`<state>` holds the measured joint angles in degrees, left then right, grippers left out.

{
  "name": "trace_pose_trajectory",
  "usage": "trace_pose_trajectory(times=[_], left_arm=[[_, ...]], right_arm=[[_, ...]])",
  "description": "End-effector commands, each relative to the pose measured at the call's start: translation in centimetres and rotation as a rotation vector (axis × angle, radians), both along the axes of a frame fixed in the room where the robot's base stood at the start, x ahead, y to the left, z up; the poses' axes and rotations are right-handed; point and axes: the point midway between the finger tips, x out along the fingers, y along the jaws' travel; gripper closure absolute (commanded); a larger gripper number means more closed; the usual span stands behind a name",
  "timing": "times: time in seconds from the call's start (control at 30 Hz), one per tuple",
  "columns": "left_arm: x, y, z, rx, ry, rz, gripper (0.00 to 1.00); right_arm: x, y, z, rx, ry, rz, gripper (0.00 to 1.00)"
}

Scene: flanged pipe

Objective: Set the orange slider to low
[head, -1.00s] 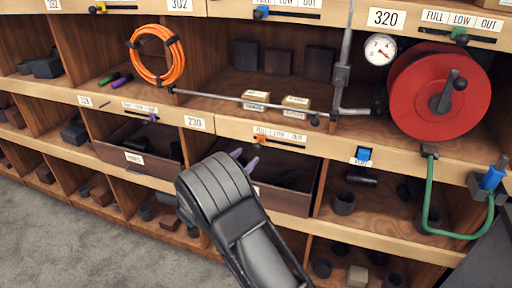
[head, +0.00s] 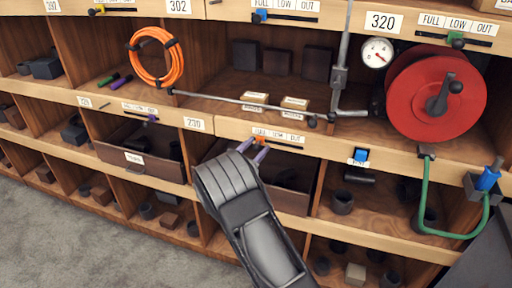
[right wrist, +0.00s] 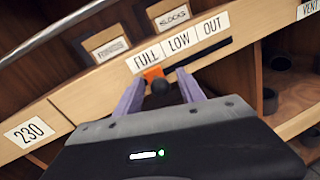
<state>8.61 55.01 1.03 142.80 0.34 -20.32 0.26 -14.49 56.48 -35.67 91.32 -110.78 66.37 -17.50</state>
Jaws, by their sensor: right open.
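The orange slider (right wrist: 154,74) with its dark round knob (right wrist: 161,87) sits at the left end of its slot, under the word FULL on the FULL LOW OUT label (right wrist: 178,40) in the right wrist view. In the head view the slider (head: 260,139) is partly hidden by my fingers. My right gripper (right wrist: 160,90) is open, with one purple finger on each side of the knob. I cannot tell whether either finger touches it. In the head view my right gripper (head: 254,149) is at the shelf edge. My left gripper is not in view.
Other sliders, blue (head: 260,16), green (head: 456,40) and purple (head: 151,117), sit on nearby shelf edges. A metal rod (head: 240,99) runs above the orange slider. An open drawer (head: 290,197) is below it. A red reel (head: 425,92) stands at the right.

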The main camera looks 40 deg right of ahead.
Motion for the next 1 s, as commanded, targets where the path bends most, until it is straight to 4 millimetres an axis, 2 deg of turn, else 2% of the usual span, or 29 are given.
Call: trace_pose_trajectory(times=[0.07, 0.6, 1.0], left_arm=[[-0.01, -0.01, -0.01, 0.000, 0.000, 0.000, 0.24], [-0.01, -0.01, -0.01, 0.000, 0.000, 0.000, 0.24], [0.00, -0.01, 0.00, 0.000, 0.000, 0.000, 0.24]], right_arm=[[0.00, 0.02, 0.00, 0.000, 0.000, 0.000, 0.55], [-0.01, 0.05, 0.01, 0.000, 0.000, 0.000, 0.99], [0.00, 0.05, 0.01, 0.000, 0.000, 0.000, 1.00]])
